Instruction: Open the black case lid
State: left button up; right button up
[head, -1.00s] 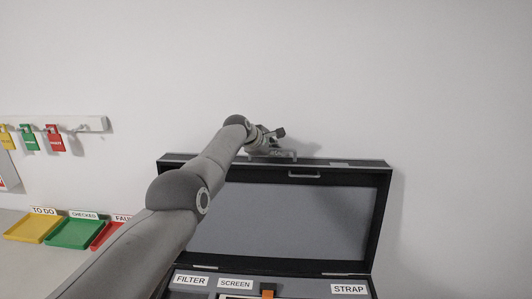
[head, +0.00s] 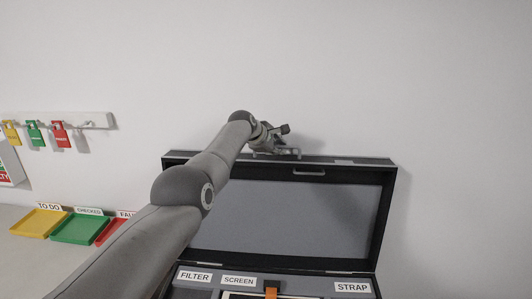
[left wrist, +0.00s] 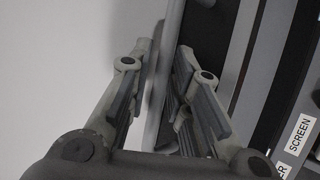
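The black case (head: 181,215) stands at the lower middle of the head view. Its lid (head: 240,215) is raised upright, and its grey inner face shows with a small handle (head: 309,172) near the top. Whether either finger touches that edge is hard to tell. My right gripper is not in view.
The case's near part has labels FILTER (head: 195,277), SCREEN (head: 239,281) and STRAP (head: 352,287). Yellow (head: 40,223), green (head: 81,229) and red (head: 112,232) trays lie to the left. Coloured tags (head: 35,134) hang from a wall rail. A white wall rises behind the lid.

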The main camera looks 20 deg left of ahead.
aim_at(269, 162)
pick_arm(q)
jog(key=shift+s+r, duration=0.2)
jog(key=shift+s+a, duration=0.1)
jog(key=shift+v, duration=1.1)
jog(key=shift+s+a+f, duration=0.1)
jog(key=shift+s+a, duration=0.1)
jog(key=shift+s, duration=0.95)
jog(key=s+a, duration=0.2)
jog(key=s, duration=0.7)
jog(key=shift+s, duration=0.3)
